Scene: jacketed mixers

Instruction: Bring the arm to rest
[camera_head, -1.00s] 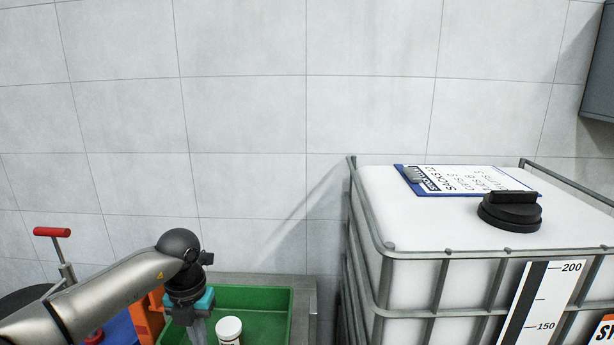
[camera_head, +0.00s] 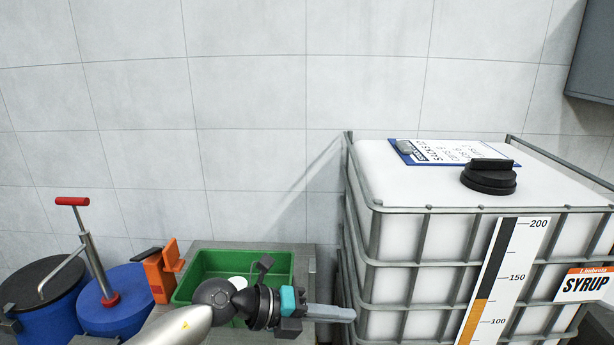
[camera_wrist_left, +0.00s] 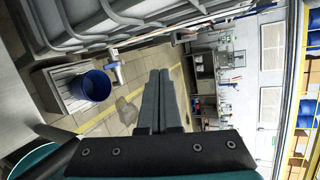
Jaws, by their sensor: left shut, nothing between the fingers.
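My left arm comes in from the lower left in the head view. Its gripper (camera_head: 350,315) points to the right, in front of the green tray and the caged tank. In the left wrist view the two grey fingers (camera_wrist_left: 160,100) lie together, shut with nothing between them. My right gripper is in neither view.
A green tray (camera_head: 200,262) holds a white-lidded container (camera_head: 237,283), partly hidden by my arm. An orange device (camera_head: 158,275) and blue drums (camera_head: 122,312) with a red-handled pump (camera_head: 73,201) stand left. The caged syrup tank (camera_head: 420,245), with clipboard (camera_head: 450,151) and black cap (camera_head: 488,180), fills the right.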

